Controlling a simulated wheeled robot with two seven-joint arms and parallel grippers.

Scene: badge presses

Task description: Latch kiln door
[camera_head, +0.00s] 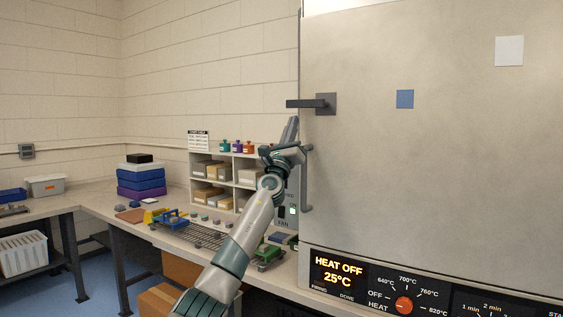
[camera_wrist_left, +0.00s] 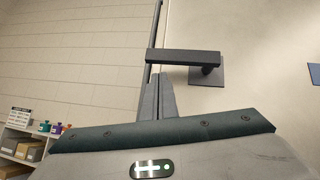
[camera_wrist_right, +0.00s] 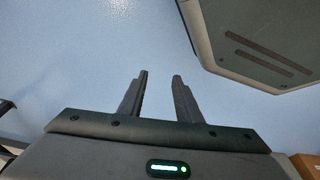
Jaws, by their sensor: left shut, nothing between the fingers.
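The kiln door (camera_head: 420,180) is a large pale grey panel on the right of the head view. Its dark latch handle (camera_head: 307,103) lies level, pointing left from a square plate. The handle (camera_wrist_left: 183,57) also shows level in the left wrist view. My left gripper (camera_head: 293,120) is shut and empty, pointing up just below the handle near the door's left edge. Its fingertips (camera_wrist_left: 160,76) appear just under the handle bar; I cannot tell if they touch it. My right gripper (camera_wrist_right: 161,75) is open and empty over blue floor, outside the head view.
The kiln control panel (camera_head: 400,296) reads heat off, 25°C. A workbench (camera_head: 100,195) with a cubby shelf (camera_head: 212,170), stacked blue and purple trays (camera_head: 141,182) and a wire rack lies left of the kiln. A vertical bar (camera_head: 307,180) runs along the kiln's left edge.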

